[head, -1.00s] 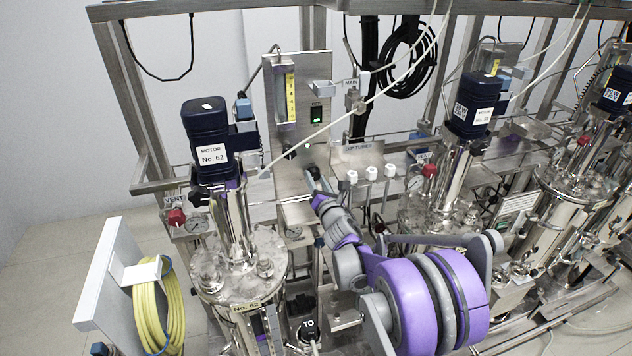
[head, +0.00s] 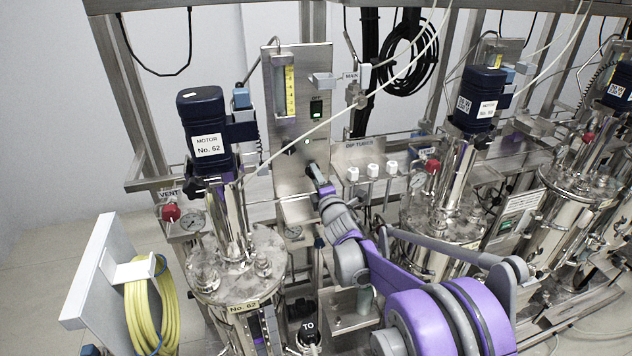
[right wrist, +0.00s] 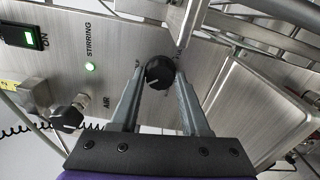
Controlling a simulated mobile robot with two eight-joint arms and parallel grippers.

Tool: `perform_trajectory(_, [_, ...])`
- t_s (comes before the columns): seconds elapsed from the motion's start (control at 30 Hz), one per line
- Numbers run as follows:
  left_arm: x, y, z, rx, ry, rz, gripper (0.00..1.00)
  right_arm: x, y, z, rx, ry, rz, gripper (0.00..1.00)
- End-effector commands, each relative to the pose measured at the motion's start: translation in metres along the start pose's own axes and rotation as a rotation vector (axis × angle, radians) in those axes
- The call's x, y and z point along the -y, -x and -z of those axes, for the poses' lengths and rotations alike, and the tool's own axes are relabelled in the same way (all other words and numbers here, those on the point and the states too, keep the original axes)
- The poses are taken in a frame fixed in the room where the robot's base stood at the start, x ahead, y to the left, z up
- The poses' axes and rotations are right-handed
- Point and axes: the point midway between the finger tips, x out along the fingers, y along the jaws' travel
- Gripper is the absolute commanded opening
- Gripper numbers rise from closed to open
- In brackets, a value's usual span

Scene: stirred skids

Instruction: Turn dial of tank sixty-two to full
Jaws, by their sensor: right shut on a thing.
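The tank marked No. 62 (head: 243,308) stands left of centre in the head view, under its dark blue motor (head: 207,140). Behind it rises a steel control panel (head: 288,62) with a green light (head: 307,141). In the right wrist view a black round dial (right wrist: 160,73) with a white pointer line sits on this panel, between the fingers of my right gripper (right wrist: 158,84). The gripper is shut on the dial. The pointer line slants toward the lower left; the markings around the dial are partly hidden by the fingers. In the head view my right gripper (head: 316,174) is at the panel and hides the dial.
A second black knob (right wrist: 68,118) by the AIR label is beside the fingers. A lit ON switch (right wrist: 30,37) is farther left. White-capped dip tubes (head: 371,168) stand right of the gripper, and yellow hose (head: 148,315) hangs at front left.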

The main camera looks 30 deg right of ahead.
Motion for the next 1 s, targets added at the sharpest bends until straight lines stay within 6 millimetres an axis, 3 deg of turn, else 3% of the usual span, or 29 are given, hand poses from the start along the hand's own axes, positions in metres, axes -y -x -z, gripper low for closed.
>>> perform_trajectory(1.0, [0.0,-0.043,-0.037,0.026,0.0,0.0,0.5,0.001,0.0,0.0,-0.001,-0.966,-0.001,0.0])
